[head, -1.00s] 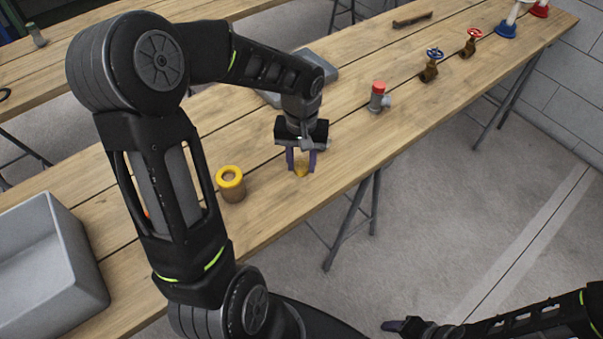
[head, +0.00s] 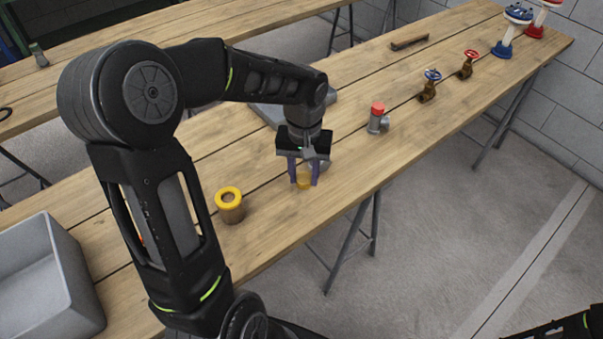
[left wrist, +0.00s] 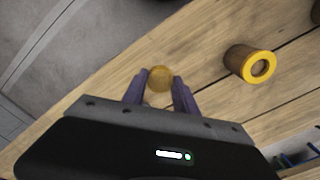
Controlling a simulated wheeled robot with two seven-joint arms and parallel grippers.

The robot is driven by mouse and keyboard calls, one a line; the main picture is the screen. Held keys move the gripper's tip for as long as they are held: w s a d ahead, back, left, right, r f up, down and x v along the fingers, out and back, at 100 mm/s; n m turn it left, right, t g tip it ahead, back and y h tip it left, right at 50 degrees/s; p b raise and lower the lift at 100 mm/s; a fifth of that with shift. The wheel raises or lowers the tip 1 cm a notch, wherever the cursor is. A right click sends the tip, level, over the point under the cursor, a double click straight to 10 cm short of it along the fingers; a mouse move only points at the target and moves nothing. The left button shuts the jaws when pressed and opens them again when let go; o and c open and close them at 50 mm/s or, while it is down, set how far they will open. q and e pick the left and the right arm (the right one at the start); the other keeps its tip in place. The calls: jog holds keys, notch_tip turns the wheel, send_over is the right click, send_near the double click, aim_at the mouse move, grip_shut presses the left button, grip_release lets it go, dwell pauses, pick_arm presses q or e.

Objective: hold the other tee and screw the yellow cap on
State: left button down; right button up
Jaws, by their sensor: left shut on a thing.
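The yellow cap (head: 304,181) is a small round piece between the fingers of my left gripper (head: 303,172), which is shut on it. It also shows as a yellow-brown disc in the left wrist view (left wrist: 159,78). The gripper points down near the front edge of the table; I cannot tell whether the cap touches the wood. A grey tee with a red cap (head: 378,119) stands upright on the table, right of and beyond the gripper. No second tee is clearly visible. My right gripper is out of view; only part of its arm shows at the bottom right.
A brown cylinder with a yellow ring (head: 229,206) stands left of the gripper. A grey bin (head: 45,275) is at far left. Valves with blue (head: 430,87) and red (head: 467,64) handwheels stand farther right. Bare wood separates the gripper and tee.

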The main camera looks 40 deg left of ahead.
pick_arm(q)
jog(key=w+d+m, duration=0.5)
jog(key=w+d, duration=0.5)
jog(key=d, duration=0.2)
jog(key=shift+r, duration=0.4)
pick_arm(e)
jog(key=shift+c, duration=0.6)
